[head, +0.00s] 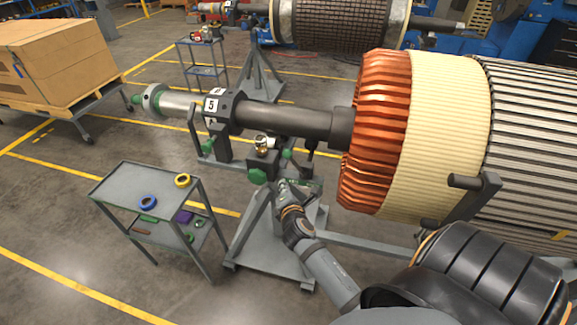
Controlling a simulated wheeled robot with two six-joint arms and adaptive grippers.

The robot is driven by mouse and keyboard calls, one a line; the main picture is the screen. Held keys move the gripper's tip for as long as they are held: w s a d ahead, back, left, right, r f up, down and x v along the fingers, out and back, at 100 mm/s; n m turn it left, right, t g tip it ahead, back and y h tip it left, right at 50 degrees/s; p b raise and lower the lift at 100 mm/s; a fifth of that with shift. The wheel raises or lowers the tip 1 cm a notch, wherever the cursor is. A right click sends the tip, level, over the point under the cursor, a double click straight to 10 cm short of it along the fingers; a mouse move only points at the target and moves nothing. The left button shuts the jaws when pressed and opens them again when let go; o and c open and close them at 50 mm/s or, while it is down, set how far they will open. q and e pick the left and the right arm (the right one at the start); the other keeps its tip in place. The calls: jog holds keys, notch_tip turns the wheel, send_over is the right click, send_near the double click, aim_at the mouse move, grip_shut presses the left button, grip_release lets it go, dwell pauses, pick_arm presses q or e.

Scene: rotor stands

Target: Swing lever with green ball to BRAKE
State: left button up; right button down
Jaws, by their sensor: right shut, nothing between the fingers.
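A large green ball (257,176) sits at the near side of the rotor stand, below the shaft. A lever belonging to it is too small to make out. My right gripper (281,184) is shut and empty, just right of the ball; I cannot tell whether it touches it. My left gripper is out of view.
The rotor shaft (285,120) and copper windings (376,130) stand above and right of my gripper. The stand's base (270,255) lies below. A grey cart (125,185) with rings is on the left, and a crate (55,55) stands behind. Open floor lies at lower left.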

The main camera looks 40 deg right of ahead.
aim_at(295, 164)
jog(key=shift+w, duration=0.15)
jog(key=w+d+p, duration=0.3)
jog(key=w+d, duration=0.3)
jog(key=shift+w+d+f, duration=0.25)
jog(key=shift+w+f, duration=0.05)
jog(key=shift+w, duration=0.05)
dwell(0.3)
